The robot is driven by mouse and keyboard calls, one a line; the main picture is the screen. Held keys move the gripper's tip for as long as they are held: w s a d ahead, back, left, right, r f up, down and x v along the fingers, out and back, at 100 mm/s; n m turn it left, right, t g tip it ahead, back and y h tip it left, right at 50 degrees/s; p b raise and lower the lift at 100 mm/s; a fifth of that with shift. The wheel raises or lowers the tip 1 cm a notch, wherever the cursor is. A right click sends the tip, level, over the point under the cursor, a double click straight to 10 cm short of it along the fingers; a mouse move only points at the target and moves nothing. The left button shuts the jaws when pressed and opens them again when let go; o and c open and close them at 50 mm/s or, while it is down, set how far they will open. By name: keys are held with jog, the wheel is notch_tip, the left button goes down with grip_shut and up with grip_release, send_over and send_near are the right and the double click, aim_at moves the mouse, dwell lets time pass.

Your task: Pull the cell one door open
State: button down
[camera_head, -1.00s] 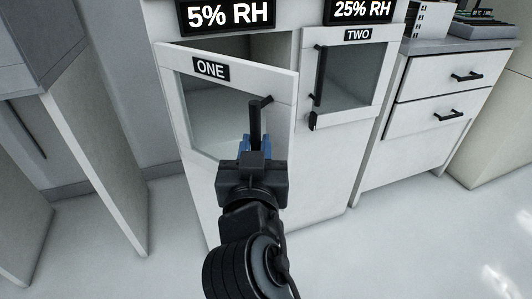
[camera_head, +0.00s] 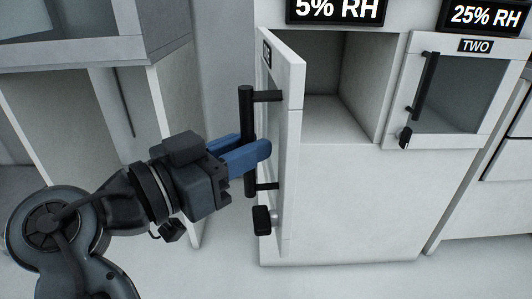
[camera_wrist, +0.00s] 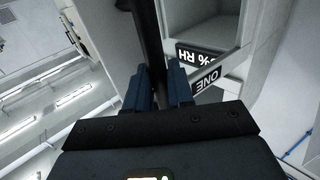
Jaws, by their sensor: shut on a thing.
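The cell one door (camera_head: 289,140) stands swung wide open, seen nearly edge-on in the head view, with its label turned mostly away. Its black vertical bar handle (camera_head: 246,105) is on the door's outer face. My gripper (camera_head: 248,152) is shut on the handle, its blue fingers on either side of the bar. A black latch (camera_head: 262,220) sits below the handle. Behind the door, cell one's interior (camera_head: 335,110) shows open and empty. In the wrist view the handle (camera_wrist: 150,50) runs between the fingers, and the ONE label (camera_wrist: 207,81) shows upside down.
The closed cell two door (camera_head: 460,90) is to the right, with its own handle (camera_head: 424,85). A grey and white cabinet or bench (camera_head: 100,60) stands to the left. Floor shows between it and the cell cabinet (camera_head: 340,205).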

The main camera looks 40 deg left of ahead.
jog(key=shift+w+a+r, duration=0.1)
jog(key=shift+w+a, duration=0.1)
jog(key=shift+w, duration=0.05)
jog(key=c, duration=1.1)
grip_release()
jog(key=s+a+p, duration=0.1)
jog(key=s, duration=0.6)
jog(key=shift+s+p, duration=0.3)
jog(key=shift+s, duration=0.05)
jog(key=shift+a, duration=0.1)
